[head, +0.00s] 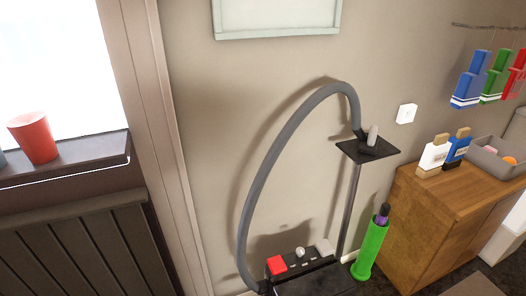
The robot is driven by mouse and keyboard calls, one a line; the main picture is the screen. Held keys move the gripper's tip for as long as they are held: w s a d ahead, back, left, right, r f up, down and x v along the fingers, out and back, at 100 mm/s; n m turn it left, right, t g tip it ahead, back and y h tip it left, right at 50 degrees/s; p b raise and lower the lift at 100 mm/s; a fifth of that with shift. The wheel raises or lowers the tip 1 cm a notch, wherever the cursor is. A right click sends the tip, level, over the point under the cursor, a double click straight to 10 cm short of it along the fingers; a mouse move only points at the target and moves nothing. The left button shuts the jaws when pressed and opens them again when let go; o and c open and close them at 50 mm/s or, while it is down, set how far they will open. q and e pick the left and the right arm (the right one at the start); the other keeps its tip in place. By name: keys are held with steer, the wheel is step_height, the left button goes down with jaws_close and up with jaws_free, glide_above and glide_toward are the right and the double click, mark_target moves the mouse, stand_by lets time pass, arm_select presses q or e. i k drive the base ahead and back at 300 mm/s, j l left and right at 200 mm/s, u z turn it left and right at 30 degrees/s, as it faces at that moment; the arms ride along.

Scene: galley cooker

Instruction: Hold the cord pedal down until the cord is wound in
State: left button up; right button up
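A dark vacuum-like machine (318,284) stands on the floor against the wall, cut off by the bottom edge of the head view. Along its top sit a red block (277,265), a small pale knob (300,252) and a light grey block (323,246). I cannot tell for sure which of these is the cord pedal, or whether any is pressed. No cord can be made out. A grey hose (268,165) arches up from the machine to a dark plate (368,151) on a pole. Neither of my grippers is in view.
A green cylinder (370,251) with a purple-topped item stands right of the machine. Further right is a wooden cabinet (440,225) with two bottles and a grey tray (495,160). A red cup (34,138) sits on the left windowsill above a dark radiator (85,250).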

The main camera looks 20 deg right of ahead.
mark_target(324, 248)
steer(key=z, duration=1.1)
